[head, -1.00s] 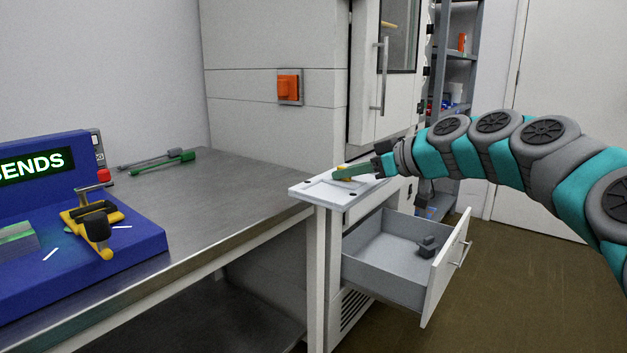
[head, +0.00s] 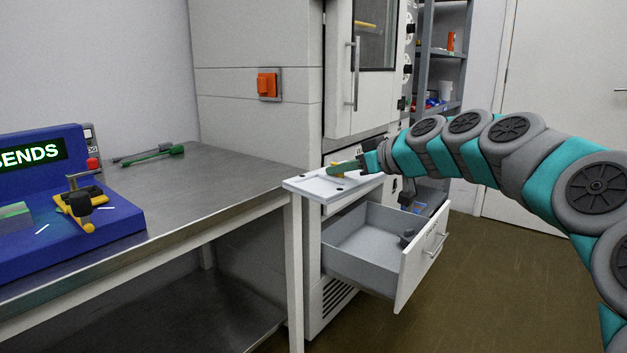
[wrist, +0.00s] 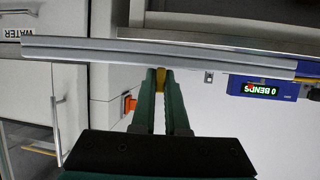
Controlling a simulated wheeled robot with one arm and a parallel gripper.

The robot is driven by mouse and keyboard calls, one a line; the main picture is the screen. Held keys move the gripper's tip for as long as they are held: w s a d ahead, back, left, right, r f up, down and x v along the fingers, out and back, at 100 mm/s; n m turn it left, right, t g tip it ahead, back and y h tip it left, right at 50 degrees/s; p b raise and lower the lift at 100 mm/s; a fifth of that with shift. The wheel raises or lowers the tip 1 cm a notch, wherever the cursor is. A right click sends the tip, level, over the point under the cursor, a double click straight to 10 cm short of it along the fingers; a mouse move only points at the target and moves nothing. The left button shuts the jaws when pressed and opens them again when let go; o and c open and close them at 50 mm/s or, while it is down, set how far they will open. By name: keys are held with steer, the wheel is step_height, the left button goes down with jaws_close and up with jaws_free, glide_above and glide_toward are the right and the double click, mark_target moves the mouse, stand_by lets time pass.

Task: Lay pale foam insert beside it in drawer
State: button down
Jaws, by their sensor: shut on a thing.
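My gripper (head: 340,168) is shut on a yellow tab (head: 347,168) of a flat white slab (head: 312,187), which looks like the pale foam insert. The slab lies roughly level near the corner of the worktop, above and left of the open drawer. In the wrist view, the green fingers (wrist: 160,78) close on the yellow tab, and the slab (wrist: 100,50) shows edge-on as a long pale bar. The drawer (head: 345,262) is pulled out. A dark grey object (head: 407,238) sits inside it toward the front, partly hidden by the drawer's front panel.
The steel worktop (head: 210,185) carries a blue fixture (head: 110,215) and long-handled tools (head: 155,153). Its front leg (head: 296,270) stands close left of the drawer. The cabinet (head: 260,45) rises behind. The drawer's left and rear floor looks clear; open floor lies to its right.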

mark_target(334, 176)
steer(key=w+f+m+t+h, duration=0.1)
steer(key=w, duration=0.1)
steer(key=w+a+f+m+h, duration=0.1)
steer(key=f, duration=0.1)
steer(key=shift+w+m+t, duration=0.3)
steer(key=shift+w+t, duration=0.1)
steer(key=s+d+f+m+h, duration=0.1)
steer(key=d+f+m+h, duration=0.25)
steer(key=f, duration=0.35)
steer(key=s+d+f+m+t+h, duration=0.1)
steer(key=d+f+m+h, duration=0.25)
steer(key=f, duration=0.25)
steer(key=s+d+f+m+h, duration=0.1)
steer(key=d+f+m+h, duration=0.2)
steer(key=f+h, duration=0.3)
step_height(334, 176, down, 14)
steer(key=w+n+t+y, duration=0.1)
steer(key=w+n+y, duration=0.1)
steer(key=y, duration=0.3)
steer(key=shift+w+d+f+n, duration=0.2)
steer(key=shift+w+f+n, duration=0.05)
steer(key=shift+n, duration=0.55)
